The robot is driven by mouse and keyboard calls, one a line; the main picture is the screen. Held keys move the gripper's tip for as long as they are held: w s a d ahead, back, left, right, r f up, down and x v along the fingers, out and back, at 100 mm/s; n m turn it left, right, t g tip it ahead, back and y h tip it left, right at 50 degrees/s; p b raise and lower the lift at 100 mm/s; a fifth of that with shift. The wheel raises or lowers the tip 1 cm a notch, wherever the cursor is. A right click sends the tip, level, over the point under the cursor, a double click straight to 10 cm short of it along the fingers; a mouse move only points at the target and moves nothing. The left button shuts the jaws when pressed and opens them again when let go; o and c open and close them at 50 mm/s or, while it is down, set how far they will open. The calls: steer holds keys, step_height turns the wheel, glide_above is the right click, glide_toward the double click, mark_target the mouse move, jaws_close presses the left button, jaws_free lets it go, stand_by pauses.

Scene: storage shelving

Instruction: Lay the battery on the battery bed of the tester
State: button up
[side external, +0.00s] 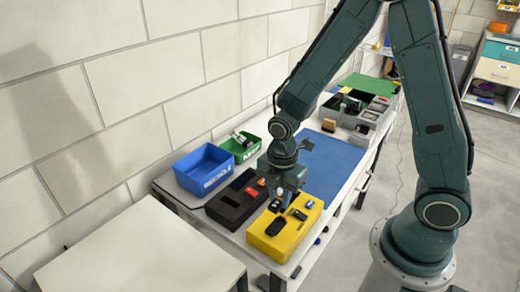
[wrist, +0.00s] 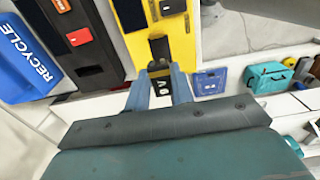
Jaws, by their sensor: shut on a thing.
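The yellow tester (side external: 262,244) lies on the white bench. It has a long dark recess, the battery bed (side external: 275,226), near one end and a small dark unit (side external: 298,214) beside it. My gripper (side external: 281,203) is above the tester, pointing down. In the wrist view my gripper (wrist: 161,78) is shut on a dark block with pale lettering, seemingly the battery (wrist: 160,88). I cannot tell whether the battery touches the tester.
A black tray-like unit (side external: 226,212) with red and orange parts stands beside the tester, towards the wall. A blue RECYCLE bin (side external: 190,182) and a green bin (side external: 230,148) are behind it. A blue mat (side external: 335,160) leaves clear bench beyond; a grey organiser (side external: 372,118) stands farther.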

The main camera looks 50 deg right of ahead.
mark_target(280, 200)
steer(key=shift+f, duration=2)
steer(key=shift+f, duration=0.1)
steer(key=shift+f, duration=1.8)
steer(key=shift+f, duration=0.1)
steer(key=o, duration=1)
steer(key=shift+r, duration=6.15)
